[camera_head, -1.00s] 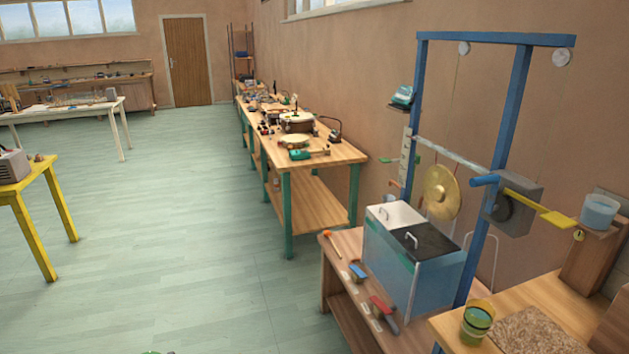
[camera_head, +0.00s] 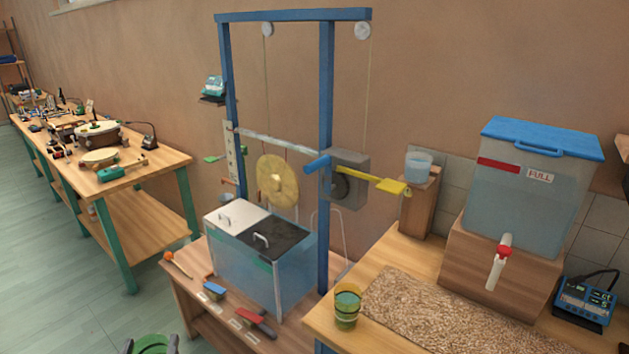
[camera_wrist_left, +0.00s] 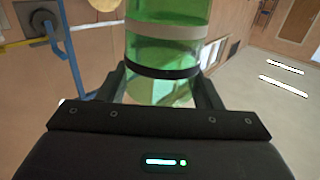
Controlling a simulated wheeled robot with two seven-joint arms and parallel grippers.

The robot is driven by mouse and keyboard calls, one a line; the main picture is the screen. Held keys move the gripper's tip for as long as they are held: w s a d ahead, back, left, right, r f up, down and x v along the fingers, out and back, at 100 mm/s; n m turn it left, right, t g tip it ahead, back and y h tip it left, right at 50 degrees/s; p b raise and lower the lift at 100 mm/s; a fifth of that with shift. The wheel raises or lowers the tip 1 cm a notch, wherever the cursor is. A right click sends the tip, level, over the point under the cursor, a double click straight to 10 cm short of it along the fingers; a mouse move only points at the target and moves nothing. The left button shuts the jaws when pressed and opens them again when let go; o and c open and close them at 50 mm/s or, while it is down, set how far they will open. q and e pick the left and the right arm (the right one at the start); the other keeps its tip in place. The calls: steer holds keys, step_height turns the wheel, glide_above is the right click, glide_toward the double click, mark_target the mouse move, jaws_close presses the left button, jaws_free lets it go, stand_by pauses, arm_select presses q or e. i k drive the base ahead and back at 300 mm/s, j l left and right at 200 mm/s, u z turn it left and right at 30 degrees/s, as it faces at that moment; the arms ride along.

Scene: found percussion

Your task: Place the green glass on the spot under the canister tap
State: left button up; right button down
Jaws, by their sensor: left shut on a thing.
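The green glass (camera_wrist_left: 167,50) fills the middle of the left wrist view, with a pale band and a dark band around it. My left gripper (camera_wrist_left: 164,88) is shut on it, one black finger on each side. In the head view only the top of the green glass (camera_head: 152,342) shows at the bottom left edge, left of the low bench. The clear canister (camera_head: 525,190) with a blue lid stands on a wooden block at the right. Its white tap (camera_head: 498,264) with a red handle points down over the front. I cannot make out the spot under the tap. My right gripper is not in view.
A stack of yellow-green cups (camera_head: 347,307) stands at the table's left edge, beside a brown textured mat (camera_head: 440,315). A blue frame (camera_head: 325,150) with a gong and a water tank (camera_head: 260,262) stands to the left. A blue meter (camera_head: 584,302) sits right of the tap.

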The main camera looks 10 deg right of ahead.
mark_target(472, 332)
steer(key=i+j+z, duration=0.1)
steer(key=z, duration=0.35)
steer(key=j+z, duration=0.1)
steer(key=z, duration=0.35)
steer(key=i+j+z, duration=0.1)
steer(key=z, duration=0.35)
steer(key=j+z, duration=0.25)
steer(key=z, duration=0.15)
steer(key=j+z, duration=0.2)
steer(key=z, duration=0.3)
steer(key=i+j+z, duration=0.1)
steer(key=j+z, duration=0.15)
steer(key=z, duration=0.25)
steer(key=j+z, duration=0.2)
steer(key=z, duration=0.25)
steer(key=j+z, duration=0.1)
steer(key=k+j, duration=0.05)
steer(key=j, duration=0.05)
